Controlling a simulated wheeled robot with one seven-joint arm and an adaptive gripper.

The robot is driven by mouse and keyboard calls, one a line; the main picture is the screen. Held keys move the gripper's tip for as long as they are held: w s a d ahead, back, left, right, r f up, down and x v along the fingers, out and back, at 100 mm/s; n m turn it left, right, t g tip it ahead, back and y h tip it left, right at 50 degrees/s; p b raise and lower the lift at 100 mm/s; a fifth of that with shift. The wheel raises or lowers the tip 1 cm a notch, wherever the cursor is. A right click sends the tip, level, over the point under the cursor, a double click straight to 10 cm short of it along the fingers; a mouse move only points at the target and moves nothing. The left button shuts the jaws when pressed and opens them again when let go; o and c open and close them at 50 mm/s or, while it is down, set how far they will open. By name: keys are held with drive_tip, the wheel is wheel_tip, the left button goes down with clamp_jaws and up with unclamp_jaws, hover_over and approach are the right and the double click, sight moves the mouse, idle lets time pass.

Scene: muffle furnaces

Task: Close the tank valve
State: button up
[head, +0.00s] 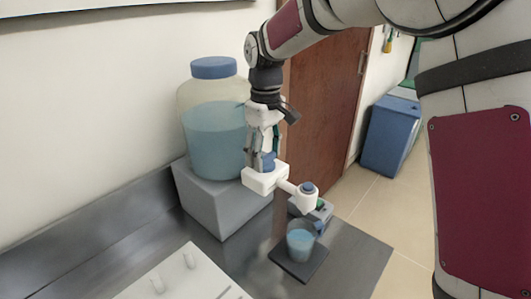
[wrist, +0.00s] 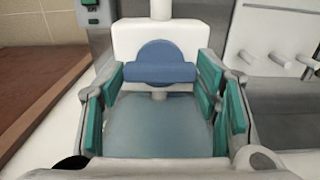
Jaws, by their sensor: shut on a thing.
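The tank (head: 213,130) is a large translucent jar of blue liquid with a blue lid, on a grey block. Its white valve body (head: 263,180) sticks out to the right and ends in a spout with a blue cap (head: 308,187). My gripper (head: 264,152) points down at the valve from above. In the wrist view, the teal-padded fingers of my gripper (wrist: 161,78) are on both sides of the blue valve handle (wrist: 160,73), shut on it. The handle's bar lies crosswise between the fingers there. In the head view the fingers partly hide the handle (head: 267,161).
A white pegged board (head: 185,281) lies at the front left. A wall is behind the tank; a blue bin (head: 391,135) stands on the floor.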

sight(266, 157)
drive_tip(key=o, duration=0.9)
drive_tip(key=shift+c, duration=0.2)
wheel_tip(266, 157, up, 12)
idle(0.5)
drive_tip(key=s+d+r+m+t, duration=0.1)
drive_tip(key=s+d+r+m, duration=0.1)
drive_tip(key=s+d, duration=0.45)
drive_tip(key=s+d+r+m+t, duration=0.2)
drive_tip(key=s+d+m, duration=0.1)
drive_tip(key=s, duration=0.6)
drive_tip(key=s+d+f+m+t, duration=0.1)
drive_tip(key=s+d+f+m, duration=0.1)
drive_tip(key=s, duration=0.5)
drive_tip(key=s+d+f+m+t, duration=0.1)
drive_tip(key=s+d+f+m, duration=0.1)
drive_tip(key=s+f, duration=0.3)
drive_tip(key=shift+s+d+f, duration=0.3)
drive_tip(key=shift+s+d, duration=0.6)
